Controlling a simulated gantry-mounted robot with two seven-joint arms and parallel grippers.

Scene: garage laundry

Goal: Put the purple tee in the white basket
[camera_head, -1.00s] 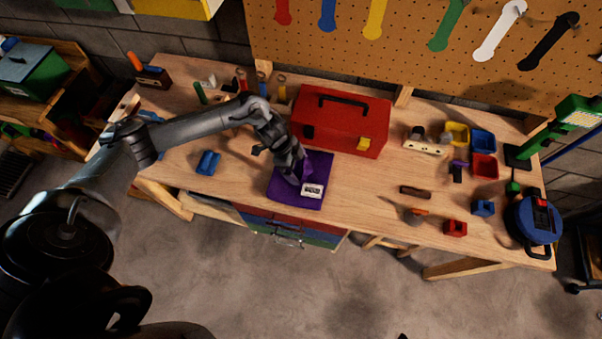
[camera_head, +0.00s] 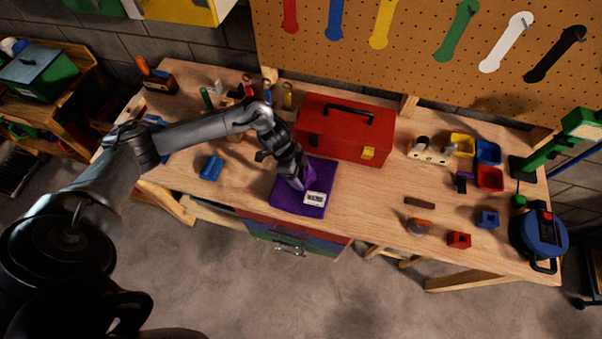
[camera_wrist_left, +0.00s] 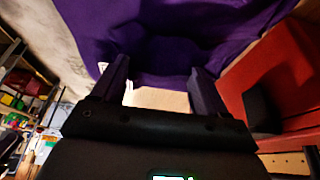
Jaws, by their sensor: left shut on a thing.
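The purple tee (camera_head: 288,197) lies flat, as a folded square with a white label, on the wooden workbench in front of the red toolbox. My left gripper (camera_head: 299,183) reaches down onto the tee and is shut on its cloth, which bunches up around the fingertips. In the left wrist view, purple cloth (camera_wrist_left: 165,35) fills the top, gathered at the fingers (camera_wrist_left: 157,82). Most of the tee still rests on the bench in the head view. I see no white basket in these frames. My right gripper is out of view.
The red toolbox (camera_head: 345,128) stands close behind the tee. A blue item (camera_head: 211,167) lies to its left. Small bins (camera_head: 488,151), a blue reel (camera_head: 543,236) and a green lamp (camera_head: 560,141) crowd the right. Drawers (camera_head: 292,233) sit below; the floor in front is clear.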

